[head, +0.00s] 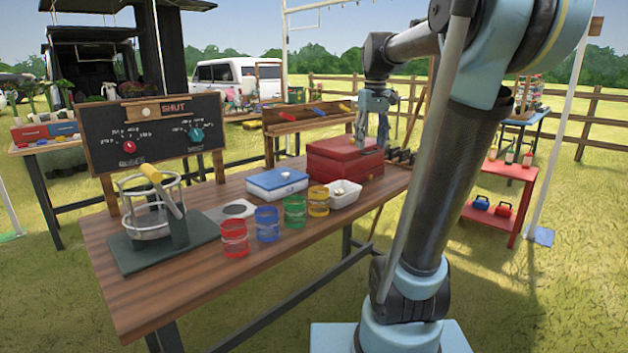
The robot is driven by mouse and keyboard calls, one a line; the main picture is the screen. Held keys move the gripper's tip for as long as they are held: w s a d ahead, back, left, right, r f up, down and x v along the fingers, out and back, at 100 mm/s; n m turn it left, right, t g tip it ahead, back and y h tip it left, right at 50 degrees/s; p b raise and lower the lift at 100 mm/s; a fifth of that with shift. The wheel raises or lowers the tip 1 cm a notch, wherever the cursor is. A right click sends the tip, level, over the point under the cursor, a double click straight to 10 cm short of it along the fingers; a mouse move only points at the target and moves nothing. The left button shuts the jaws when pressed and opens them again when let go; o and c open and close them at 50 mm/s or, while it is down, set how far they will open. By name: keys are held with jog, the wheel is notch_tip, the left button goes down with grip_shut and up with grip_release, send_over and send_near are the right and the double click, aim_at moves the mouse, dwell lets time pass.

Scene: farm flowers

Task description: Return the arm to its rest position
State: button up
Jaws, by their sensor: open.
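My arm rises on the right side of the head view, bends at the top, and reaches back over the right end of the wooden table (190,278). My gripper (372,150) points down just above or in front of the red box (335,165). I cannot tell whether it touches the box. The gripper is open, and I see nothing held between its fingers. The red box looks closed.
A blue-and-white box (277,184), a white tray (345,194), a red cup (234,238), a blue cup (267,224), a green cup (295,211) and a yellow cup (318,201) stand on the table. A blackboard (152,135) and a wire-basket press (148,215) stand left. Grass is open in front.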

jog(key=s+d+f+m+t, duration=0.1)
jog(key=s+f+m, duration=0.2)
jog(key=s+f, duration=2)
notch_tip(320, 180, down, 4)
jog(key=shift+s+d+r+t, duration=0.1)
jog(key=shift+s+d+t, duration=0.1)
jog(key=shift+d+t, duration=0.1)
